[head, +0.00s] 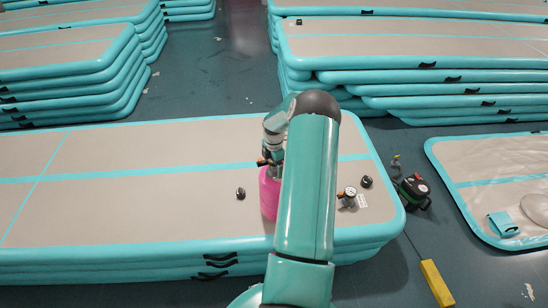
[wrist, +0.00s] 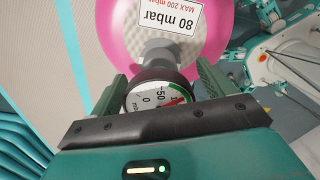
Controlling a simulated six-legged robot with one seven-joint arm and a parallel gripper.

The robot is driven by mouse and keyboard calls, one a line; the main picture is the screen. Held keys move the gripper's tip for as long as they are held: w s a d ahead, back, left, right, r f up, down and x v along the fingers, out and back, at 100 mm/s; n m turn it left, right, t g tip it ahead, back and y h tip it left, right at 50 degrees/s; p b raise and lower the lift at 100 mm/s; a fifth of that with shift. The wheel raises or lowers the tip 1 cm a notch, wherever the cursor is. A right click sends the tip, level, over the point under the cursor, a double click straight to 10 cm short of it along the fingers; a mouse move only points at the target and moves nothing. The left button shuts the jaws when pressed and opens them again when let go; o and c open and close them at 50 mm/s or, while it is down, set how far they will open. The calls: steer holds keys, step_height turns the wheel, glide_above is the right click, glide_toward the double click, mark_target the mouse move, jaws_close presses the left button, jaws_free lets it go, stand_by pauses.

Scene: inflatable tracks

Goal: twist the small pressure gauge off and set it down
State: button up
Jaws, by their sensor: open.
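In the wrist view the small pressure gauge (wrist: 152,98), with a white dial and dark rim, sits on a grey fitting (wrist: 158,55) joined to a pink body (wrist: 115,30) labelled 80 mbar. My gripper (wrist: 162,82) is open, with one green finger on each side of the gauge. I cannot tell whether the fingers touch it. In the head view my gripper (head: 271,158) is at the top of the pink body (head: 268,195), which stands on the inflatable track (head: 130,190). My arm hides part of it, and the gauge cannot be made out there.
Another gauge (head: 348,194) lies on the track right of my arm, beside a white tag (head: 362,201) and a black cap (head: 366,181). A second black cap (head: 240,193) lies left of the pink body. A black pump (head: 414,190) stands on the floor. The track's left part is clear.

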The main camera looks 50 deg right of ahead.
steer(key=shift+f, duration=0.35)
steer(key=c, duration=1.1)
steer(key=n, duration=0.3)
steer(key=shift+n, duration=0.4)
steer(key=shift+c, duration=0.2)
steer(key=shift+w+n, duration=0.1)
steer(key=shift+n, duration=0.6)
steer(key=n, duration=0.3)
steer(key=shift+n, duration=1.1)
